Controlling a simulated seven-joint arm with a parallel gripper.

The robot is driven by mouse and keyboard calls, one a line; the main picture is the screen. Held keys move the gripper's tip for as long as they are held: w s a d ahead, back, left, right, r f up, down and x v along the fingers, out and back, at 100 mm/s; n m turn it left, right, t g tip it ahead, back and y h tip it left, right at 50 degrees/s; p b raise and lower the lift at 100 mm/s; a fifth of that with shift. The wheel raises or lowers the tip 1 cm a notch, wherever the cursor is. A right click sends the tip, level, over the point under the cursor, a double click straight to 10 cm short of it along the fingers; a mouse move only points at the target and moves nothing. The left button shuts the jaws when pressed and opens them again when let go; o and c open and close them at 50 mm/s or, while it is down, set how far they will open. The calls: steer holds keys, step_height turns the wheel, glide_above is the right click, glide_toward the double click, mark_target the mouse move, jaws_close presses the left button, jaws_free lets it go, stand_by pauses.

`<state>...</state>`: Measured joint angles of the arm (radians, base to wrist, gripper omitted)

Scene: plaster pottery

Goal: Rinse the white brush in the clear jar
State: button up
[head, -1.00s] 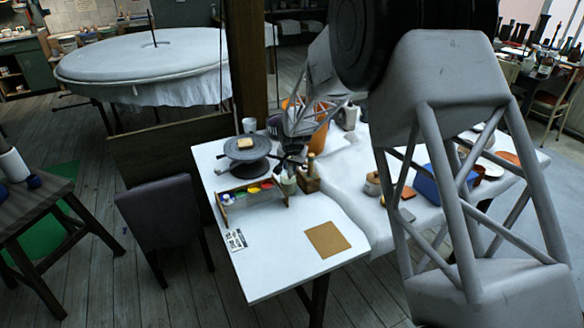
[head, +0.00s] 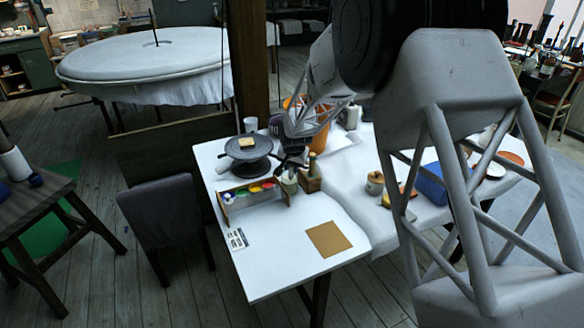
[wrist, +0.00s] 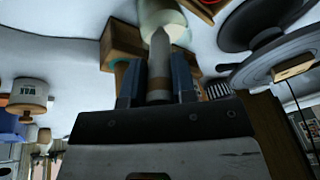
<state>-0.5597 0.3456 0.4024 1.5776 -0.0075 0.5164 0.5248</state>
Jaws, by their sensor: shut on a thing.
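My gripper (wrist: 155,85) has blue fingers shut on a grey-white, pointed piece with a tan band, which looks like the white brush (wrist: 158,65). Its tip points at a pale, translucent vessel, likely the clear jar (wrist: 165,12), and overlaps it in the wrist view; I cannot tell whether it is inside. In the head view my gripper (head: 291,162) is small and dark, just above the jar (head: 288,184) by the paint rack. The brush cannot be made out there.
A wooden box with a bottle (head: 311,167) stands just right of the jar. The rack of paint pots (head: 252,197) is left of it, with a grey turntable (head: 248,147) behind.

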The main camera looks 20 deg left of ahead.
steer(key=shift+r, duration=0.1)
stand_by(0.3)
steer(key=shift+r, duration=3.25)
steer(key=shift+r, duration=0.1)
steer(key=shift+r, duration=1.4)
steer(key=shift+w, duration=0.1)
